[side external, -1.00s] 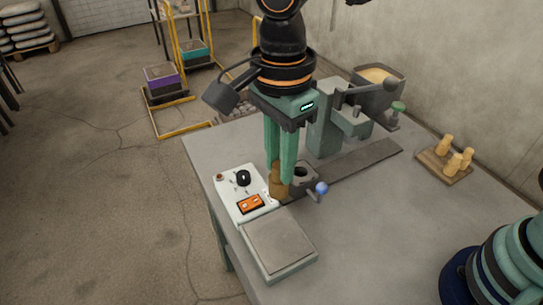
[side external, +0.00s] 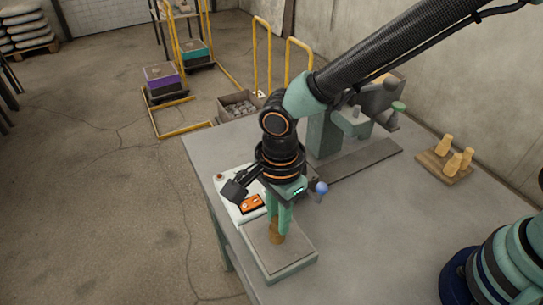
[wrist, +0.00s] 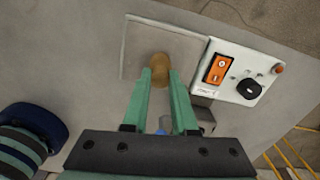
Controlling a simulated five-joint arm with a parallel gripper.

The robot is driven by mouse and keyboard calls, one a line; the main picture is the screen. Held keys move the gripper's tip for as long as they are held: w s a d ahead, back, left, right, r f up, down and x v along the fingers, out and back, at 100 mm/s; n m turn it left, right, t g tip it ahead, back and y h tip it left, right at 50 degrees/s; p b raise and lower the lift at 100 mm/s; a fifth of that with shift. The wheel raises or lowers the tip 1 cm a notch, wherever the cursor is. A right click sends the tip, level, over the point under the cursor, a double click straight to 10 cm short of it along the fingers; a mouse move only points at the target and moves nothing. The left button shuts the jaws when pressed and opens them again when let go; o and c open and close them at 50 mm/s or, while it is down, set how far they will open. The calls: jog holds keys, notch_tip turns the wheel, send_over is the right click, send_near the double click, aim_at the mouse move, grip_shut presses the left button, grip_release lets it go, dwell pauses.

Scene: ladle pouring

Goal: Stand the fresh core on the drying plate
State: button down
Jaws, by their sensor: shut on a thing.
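The fresh core (side external: 277,237) is a small brown, roughly upright piece. My gripper (side external: 279,229) is shut on it, with the green fingers pointing down around its upper part. The drying plate (side external: 298,250) is a grey square slab at the table's near left corner. The core is over the plate's surface, its foot at or very close to it; I cannot tell whether it touches. In the wrist view the core (wrist: 161,66) shows between the fingertips (wrist: 160,75), against the plate (wrist: 138,50) near its edge.
A white control panel (side external: 232,212) with an orange switch (side external: 251,203) adjoins the plate. A blue ball-ended handle (side external: 321,188) stands behind my gripper. The table's middle right is clear.

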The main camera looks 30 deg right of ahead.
aim_at(277, 220)
jog(key=shift+f, duration=0.1)
jog(key=c, duration=0.7)
grip_release()
notch_tip(277, 220, up, 11)
jog(key=d+r+n+t, duration=0.2)
jog(key=d+n, duration=0.6)
jog(key=d, duration=0.6)
jog(key=d+r+n+t, duration=0.3)
jog(key=d+n, duration=0.5)
jog(key=d, duration=0.6)
jog(key=shift+s+r+t, duration=0.25)
jog(key=shift+r+t, duration=0.05)
jog(key=shift+r, duration=0.45)
